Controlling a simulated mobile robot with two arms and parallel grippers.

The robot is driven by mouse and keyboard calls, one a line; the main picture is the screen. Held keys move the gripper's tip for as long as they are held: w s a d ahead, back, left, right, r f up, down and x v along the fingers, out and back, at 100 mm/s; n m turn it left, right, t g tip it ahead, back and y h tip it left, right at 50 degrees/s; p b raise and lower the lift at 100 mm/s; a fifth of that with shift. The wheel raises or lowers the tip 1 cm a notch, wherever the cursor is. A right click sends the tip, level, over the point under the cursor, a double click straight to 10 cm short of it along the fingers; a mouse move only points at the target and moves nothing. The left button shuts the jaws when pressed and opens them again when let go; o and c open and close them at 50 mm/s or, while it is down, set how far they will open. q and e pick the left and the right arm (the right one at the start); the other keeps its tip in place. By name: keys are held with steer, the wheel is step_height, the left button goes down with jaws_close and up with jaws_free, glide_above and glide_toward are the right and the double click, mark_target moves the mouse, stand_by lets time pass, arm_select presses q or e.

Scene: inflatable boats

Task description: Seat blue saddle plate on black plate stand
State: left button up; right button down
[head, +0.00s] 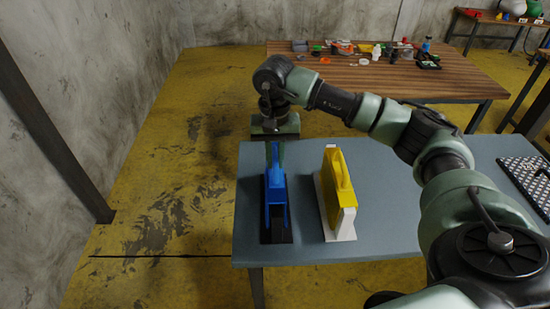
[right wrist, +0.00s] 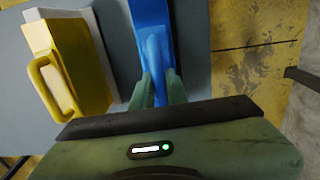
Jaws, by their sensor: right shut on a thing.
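The blue saddle plate (head: 275,190) stands upright at the left part of the grey table. It also shows at the top of the right wrist view (right wrist: 151,14). My right gripper (head: 277,152) is at its far end, with its fingers closed on both sides of the blue handle (right wrist: 156,52). The black plate stand (head: 283,237) shows under and in front of the blue plate. The plate is lined up over the stand; I cannot tell whether it rests fully on it. My left gripper is not in view.
A yellow saddle plate (head: 335,175) on a white stand (head: 345,228) is close to the right, with a gap between. The grey table (head: 395,215) is clear further right, up to a perforated black tray (head: 530,183). A wooden table (head: 450,80) with small items stands behind.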

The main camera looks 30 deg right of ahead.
steer(key=shift+f+b, duration=1.2)
steer(key=shift+f, duration=0.15)
stand_by(0.3)
steer(key=c, duration=1.3)
jaws_free()
steer(key=shift+r, duration=0.1)
step_height(320, 180, up, 8)
steer(key=shift+f+b, duration=0.15)
steer(key=shift+b, duration=0.5)
